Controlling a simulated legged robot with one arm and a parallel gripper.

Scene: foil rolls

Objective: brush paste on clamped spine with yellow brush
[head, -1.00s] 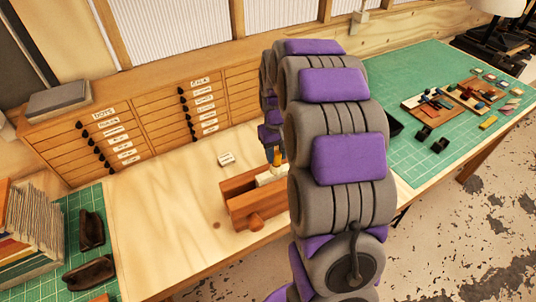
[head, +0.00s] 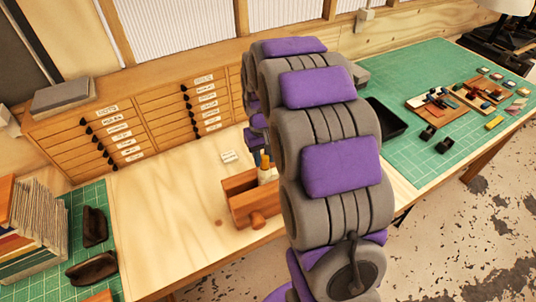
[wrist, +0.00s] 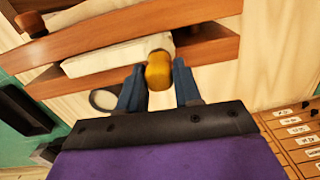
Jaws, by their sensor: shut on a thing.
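My gripper (wrist: 160,88) has blue fingers shut on the yellow brush (wrist: 159,72), whose rounded yellow end shows between them. In the wrist view the brush overlaps the right end of the white spine (wrist: 110,52). Whether it touches the spine I cannot tell. The spine is clamped between the wooden bars of the press (wrist: 205,50). In the head view the press (head: 240,183) stands on the bench left of my arm, and my gripper (head: 263,161) is at its right end. My arm hides part of the press there.
A pale round dish (wrist: 103,99) lies beside the press in the wrist view. Label-fronted drawers (head: 120,130) stand behind the bench. Books (head: 35,225) and dark weights (head: 93,226) are at left. A black tray (head: 385,120) is right of my arm. Bare bench lies left of the press.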

